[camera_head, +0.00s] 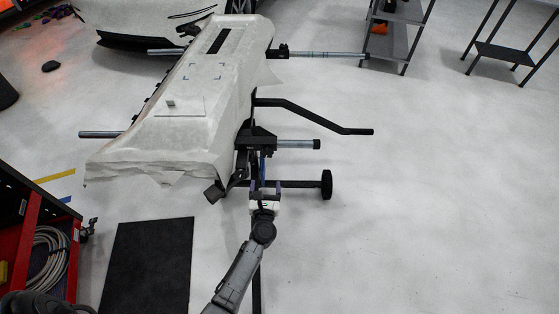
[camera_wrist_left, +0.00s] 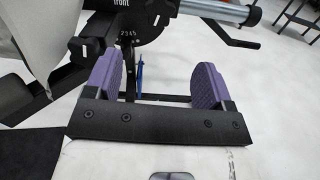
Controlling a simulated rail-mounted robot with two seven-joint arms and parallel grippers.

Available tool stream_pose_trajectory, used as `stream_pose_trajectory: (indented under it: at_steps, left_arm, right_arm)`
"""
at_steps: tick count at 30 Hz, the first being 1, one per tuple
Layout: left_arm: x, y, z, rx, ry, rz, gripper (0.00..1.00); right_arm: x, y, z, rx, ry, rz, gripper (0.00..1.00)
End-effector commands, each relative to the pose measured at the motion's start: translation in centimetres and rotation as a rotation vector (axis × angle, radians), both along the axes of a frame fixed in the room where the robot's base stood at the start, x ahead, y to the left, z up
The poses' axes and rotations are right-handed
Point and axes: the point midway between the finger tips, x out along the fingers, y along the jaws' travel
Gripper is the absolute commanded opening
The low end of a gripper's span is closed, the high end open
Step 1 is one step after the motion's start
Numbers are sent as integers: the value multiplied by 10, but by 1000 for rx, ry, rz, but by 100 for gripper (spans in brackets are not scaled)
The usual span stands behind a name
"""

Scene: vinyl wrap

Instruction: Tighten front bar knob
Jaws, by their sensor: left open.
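My left gripper (camera_head: 265,187) is open and empty, just on the near side of the stand's front bracket (camera_head: 257,140). In the left wrist view its two purple finger pads (camera_wrist_left: 160,80) stand wide apart, with nothing held between them. Beyond them is the black bracket plate (camera_wrist_left: 135,25), marked "front" with small numbers on its edge. A steel bar (camera_wrist_left: 215,10) runs right from it; it also shows in the head view (camera_head: 297,144). Black fittings lie beside the plate, but I cannot tell which one is the knob. My right gripper is not in view.
A covered panel (camera_head: 190,110) lies across the stand's bars. A black arm (camera_head: 320,119) and a wheel (camera_head: 326,184) stick out to the right. A thin blue item (camera_wrist_left: 140,75) hangs below the plate.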

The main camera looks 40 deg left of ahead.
Motion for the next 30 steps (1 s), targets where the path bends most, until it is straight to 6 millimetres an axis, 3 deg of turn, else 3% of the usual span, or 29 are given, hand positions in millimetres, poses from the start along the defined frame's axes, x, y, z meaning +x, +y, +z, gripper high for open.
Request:
stream_pose_trajectory:
  at_steps: [18, 30]
  left_arm:
    - [86, 58, 0, 2, -3, 1, 76]
    - [110, 74, 0, 1, 0, -1, 76]
  right_arm:
    - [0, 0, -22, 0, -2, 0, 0]
    - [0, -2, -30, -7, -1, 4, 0]
